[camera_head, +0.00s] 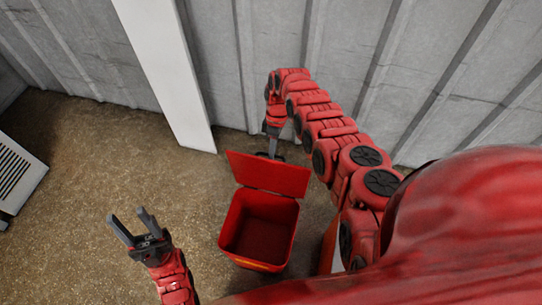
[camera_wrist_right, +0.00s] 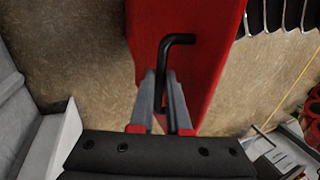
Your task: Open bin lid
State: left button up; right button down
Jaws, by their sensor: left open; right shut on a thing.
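A red bin (camera_head: 258,228) stands on the floor in the head view, with its lid (camera_head: 268,174) raised upright at the far side and its inside showing empty. In the right wrist view the lid (camera_wrist_right: 205,70) shows a black bent handle (camera_wrist_right: 178,40). My right gripper (camera_wrist_right: 165,95) is shut on this handle. In the head view the right gripper (camera_head: 270,152) is behind the lid, which hides its fingertips. My left gripper (camera_head: 134,226) is open and empty, left of the bin and apart from it.
A grey corrugated wall (camera_head: 320,60) and a white post (camera_head: 170,75) stand behind the bin. A white vented unit (camera_head: 18,178) is at the far left. The brown floor (camera_head: 95,165) between it and the bin is clear.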

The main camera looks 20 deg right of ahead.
jog(key=shift+s+d+f, duration=0.1)
jog(key=shift+s+d, duration=0.05)
jog(key=shift+d, duration=0.1)
jog(key=c, duration=0.9)
grip_release()
jog(key=shift+a, duration=0.1)
jog(key=b+v, duration=0.1)
jog(key=v, duration=1.1)
